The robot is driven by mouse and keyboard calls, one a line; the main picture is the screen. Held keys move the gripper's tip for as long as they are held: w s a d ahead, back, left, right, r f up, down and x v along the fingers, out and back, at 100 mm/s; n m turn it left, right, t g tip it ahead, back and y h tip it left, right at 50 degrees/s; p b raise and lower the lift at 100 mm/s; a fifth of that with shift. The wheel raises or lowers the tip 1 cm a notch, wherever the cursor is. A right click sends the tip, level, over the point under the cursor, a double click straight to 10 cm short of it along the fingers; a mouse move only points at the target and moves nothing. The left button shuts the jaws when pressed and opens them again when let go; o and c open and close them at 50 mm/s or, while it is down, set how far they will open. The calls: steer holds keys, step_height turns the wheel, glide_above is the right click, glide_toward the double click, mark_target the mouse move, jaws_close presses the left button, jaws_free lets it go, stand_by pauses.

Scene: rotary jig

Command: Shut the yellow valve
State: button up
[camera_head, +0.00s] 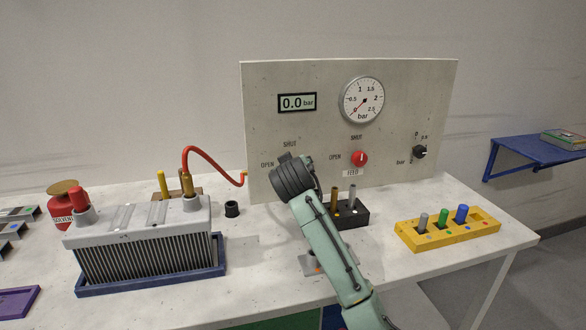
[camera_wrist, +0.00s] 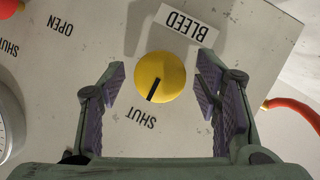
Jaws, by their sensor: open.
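The yellow valve (camera_wrist: 160,72) is a round knob on the panel, above the word SHUT in the wrist view. Its black mark points toward SHUT and away from the BLEED label (camera_wrist: 187,24). My gripper (camera_wrist: 161,80) is open, with one purple-padded finger on each side of the knob and a visible gap to each. In the head view, my wrist (camera_head: 293,176) hides the yellow valve; the SHUT and OPEN words show beside it.
The grey panel (camera_head: 320,75) carries a display reading 0.0 bar, a dial gauge (camera_head: 363,100), a red knob (camera_head: 360,158) and a black knob (camera_head: 420,152). A black block (camera_head: 350,218) and yellow rack (camera_head: 450,232) stand to the right. A finned unit (camera_head: 145,250) with a red hose stands left.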

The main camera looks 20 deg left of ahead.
steer(key=v, duration=1.2)
stand_by(0.3)
